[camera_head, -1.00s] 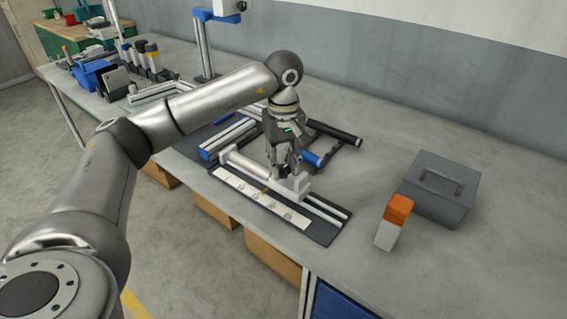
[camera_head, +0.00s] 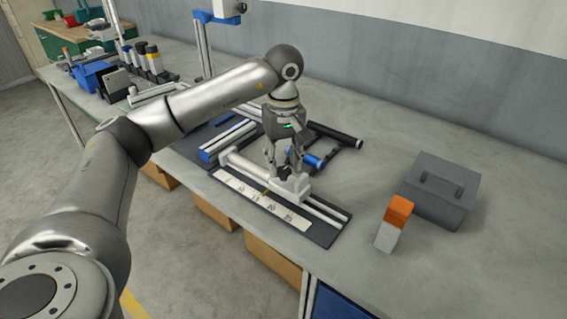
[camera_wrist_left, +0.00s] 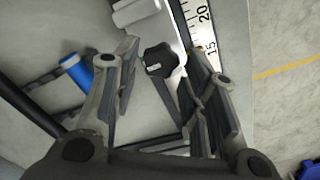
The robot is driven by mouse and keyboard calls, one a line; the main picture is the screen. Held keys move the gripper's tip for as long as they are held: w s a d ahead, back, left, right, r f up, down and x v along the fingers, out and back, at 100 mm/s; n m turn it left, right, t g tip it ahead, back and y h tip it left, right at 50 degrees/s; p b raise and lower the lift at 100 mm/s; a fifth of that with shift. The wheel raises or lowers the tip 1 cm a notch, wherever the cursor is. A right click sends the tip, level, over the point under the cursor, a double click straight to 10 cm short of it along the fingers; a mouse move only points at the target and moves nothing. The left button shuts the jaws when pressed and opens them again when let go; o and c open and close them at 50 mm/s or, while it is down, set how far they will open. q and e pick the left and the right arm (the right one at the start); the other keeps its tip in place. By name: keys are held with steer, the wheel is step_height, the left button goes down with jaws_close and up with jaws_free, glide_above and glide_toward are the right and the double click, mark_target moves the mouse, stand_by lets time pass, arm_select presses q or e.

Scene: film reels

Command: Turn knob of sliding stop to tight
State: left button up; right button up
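The sliding stop (camera_head: 296,190) is a white block on a rail beside a numbered scale strip (camera_head: 250,193). Its black lobed knob (camera_head: 284,173) sits on top. My left gripper (camera_head: 283,163) points down just above the knob. In the left wrist view its fingers (camera_wrist_left: 163,52) are spread on both sides of the knob, with visible gaps and nothing held. My right gripper is out of view.
A grey box (camera_head: 440,190) with a handle and an orange-and-white block (camera_head: 394,222) stand to the right. A blue-and-black roller frame (camera_head: 335,135) lies just behind the stop.

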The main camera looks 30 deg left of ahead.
mark_target(283, 169)
arm_select(q)
step_height(283, 169, up, 11)
stand_by(0.3)
steer(key=shift+f, duration=0.2)
stand_by(0.4)
